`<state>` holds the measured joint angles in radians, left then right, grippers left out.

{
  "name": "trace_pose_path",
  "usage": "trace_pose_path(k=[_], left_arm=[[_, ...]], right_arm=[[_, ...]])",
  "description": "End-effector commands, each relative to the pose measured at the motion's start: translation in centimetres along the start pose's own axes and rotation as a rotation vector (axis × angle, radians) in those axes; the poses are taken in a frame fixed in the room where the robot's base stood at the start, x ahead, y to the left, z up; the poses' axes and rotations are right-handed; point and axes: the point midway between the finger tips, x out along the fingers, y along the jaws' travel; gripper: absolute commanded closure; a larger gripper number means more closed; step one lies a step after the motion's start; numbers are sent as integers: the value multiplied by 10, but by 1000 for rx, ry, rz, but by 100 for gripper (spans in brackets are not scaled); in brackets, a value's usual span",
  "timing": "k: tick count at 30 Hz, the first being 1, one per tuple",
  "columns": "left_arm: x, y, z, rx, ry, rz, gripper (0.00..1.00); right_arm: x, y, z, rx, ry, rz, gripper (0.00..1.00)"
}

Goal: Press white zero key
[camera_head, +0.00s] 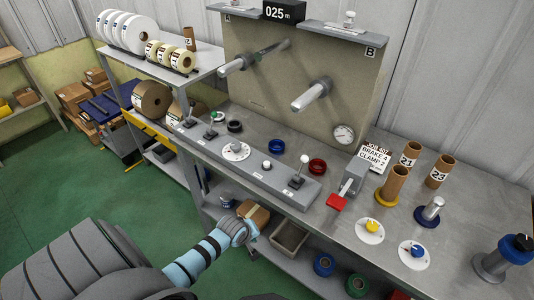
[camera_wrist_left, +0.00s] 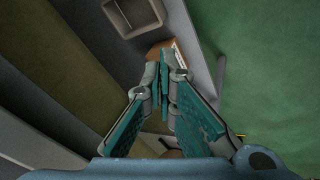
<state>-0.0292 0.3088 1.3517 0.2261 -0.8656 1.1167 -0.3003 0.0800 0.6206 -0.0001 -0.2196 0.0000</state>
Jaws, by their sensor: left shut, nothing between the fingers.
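A long grey control panel (camera_head: 262,178) runs along the front of the bench. A small round white button (camera_head: 267,165) sits on it, between a white dial (camera_head: 236,150) and a lever with a white ball (camera_head: 299,172); it looks like the white zero key, but its label is too small to read. A black display (camera_head: 284,11) above reads 025 m. My left gripper (camera_head: 252,229) is shut and empty, in front of the bench, apart from the panel. In the left wrist view its fingertips (camera_wrist_left: 162,76) are together. My right gripper is not in view.
A red-handled grey lever (camera_head: 336,202) stands right of the panel. Cardboard tubes (camera_head: 396,180) and yellow and blue knobs (camera_head: 372,227) are farther right. A grey bin (camera_head: 289,238) and a brown box (camera_head: 254,211) sit on the shelf below, near my gripper. The green floor is open at left.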

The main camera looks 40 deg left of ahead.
Motion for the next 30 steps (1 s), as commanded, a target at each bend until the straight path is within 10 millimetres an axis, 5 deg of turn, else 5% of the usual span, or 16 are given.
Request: trace_pose_path(k=[1,6,15,21,30], left_arm=[[-28,28,-19,-66,9,30,100],[-93,98,-59,-310,9,112,100],[-159,194,-167,-1070,-40,288,100],[-180,218,-200,-1326,-85,344,100],[-180,218,-201,-1343,-89,346,100]], right_arm=[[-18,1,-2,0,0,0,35],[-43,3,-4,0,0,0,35],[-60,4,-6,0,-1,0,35],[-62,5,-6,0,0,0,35],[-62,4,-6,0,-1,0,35]])
